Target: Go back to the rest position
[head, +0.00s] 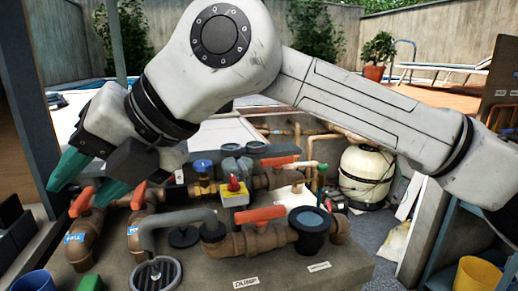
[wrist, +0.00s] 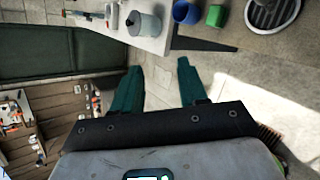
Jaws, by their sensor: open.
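My gripper (head: 79,194) is at the left in the head view, with its two teal fingers pointing down and left. It is in front of the left end of the pipework. In the wrist view my gripper (wrist: 160,65) has its fingers wide apart, with nothing between them but a view of the pale floor. My arm is bent across the upper part of the head view and hides part of the yard behind.
Brown pipes with orange valve handles (head: 266,214) stand on a slab below my arm. A blue cup (head: 36,281) and a green block (head: 90,283) are at lower left; a yellow bucket (head: 478,274) is at lower right. A white tank (head: 366,178) stands behind.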

